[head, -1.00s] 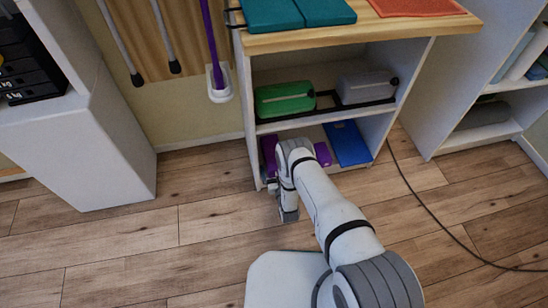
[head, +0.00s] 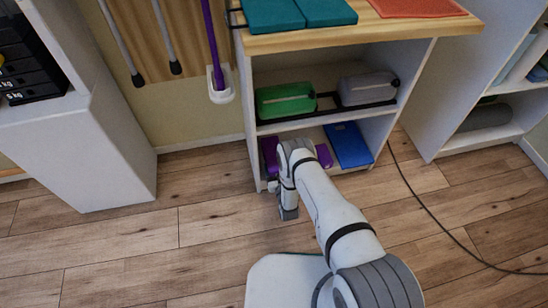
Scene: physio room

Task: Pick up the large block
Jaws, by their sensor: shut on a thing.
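Purple shows on both sides of my wrist on the bottom shelf: a purple block (head: 270,150) at the left and a purple piece (head: 324,155) at the right. I cannot tell whether they are one block, as my arm covers the space between. My gripper (head: 273,184) is low at the shelf's front left, shut on the purple block; its fingertips are mostly hidden. A blue block (head: 348,145) lies flat at the right of the same shelf, apart from my gripper.
Green (head: 285,100) and grey (head: 367,88) cases stand on the middle shelf, close above my wrist. A white cabinet (head: 90,140) stands at the left. A dark cable (head: 430,212) runs over the floor at the right. The wooden floor (head: 150,250) at the front left is clear.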

